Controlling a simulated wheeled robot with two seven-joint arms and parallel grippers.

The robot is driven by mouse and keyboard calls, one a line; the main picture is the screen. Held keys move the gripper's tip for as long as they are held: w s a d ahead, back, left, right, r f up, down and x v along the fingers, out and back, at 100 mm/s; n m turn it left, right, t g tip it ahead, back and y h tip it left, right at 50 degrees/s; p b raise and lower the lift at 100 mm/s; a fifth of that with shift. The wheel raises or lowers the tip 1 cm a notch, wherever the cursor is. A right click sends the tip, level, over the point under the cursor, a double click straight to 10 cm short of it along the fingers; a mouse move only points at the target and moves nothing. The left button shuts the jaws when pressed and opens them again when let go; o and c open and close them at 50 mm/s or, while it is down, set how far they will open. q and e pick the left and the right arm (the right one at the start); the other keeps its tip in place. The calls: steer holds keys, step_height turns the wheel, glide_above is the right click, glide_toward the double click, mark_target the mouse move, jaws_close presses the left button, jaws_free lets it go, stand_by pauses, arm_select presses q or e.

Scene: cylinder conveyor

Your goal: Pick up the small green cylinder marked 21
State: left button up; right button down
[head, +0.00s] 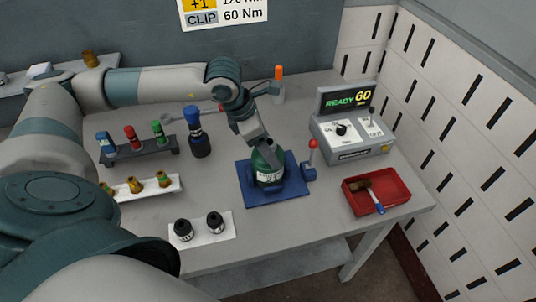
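A small green cylinder (158,131) stands upright at the right end of a dark rack (138,153), beside a red one (130,136) and a blue one (106,143). No number 21 is readable on it. A larger dark green object (268,176) with a pale label band stands on a blue mat (245,192). My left gripper (264,147) points down at the top of this larger object, well to the right of the rack. Whether its fingers touch or grip the object is too small to tell. My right gripper is not in view.
A tall blue-and-black cylinder (198,140) stands right of the rack. A white strip (130,189) holds brass pieces. Two black pieces stand on a white plate (203,237). A red-knobbed lever (311,160), a grey control box (352,143) and a red tray (399,199) lie right.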

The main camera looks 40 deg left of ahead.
arm_select(q)
steer(key=shift+r, duration=0.25)
steer(key=shift+w+r+b, duration=0.1)
steer(key=shift+r+b, duration=0.65)
steer(key=shift+r, duration=0.15)
steer(key=shift+r+b, duration=0.55)
steer(key=shift+r, duration=0.35)
steer(key=s+d+r+b, duration=0.3)
steer(key=d+r, duration=0.4)
steer(key=d, duration=0.3)
steer(key=shift+s+d+b, duration=0.4)
steer(key=shift+s, duration=0.5)
steer(key=shift+s, duration=0.1)
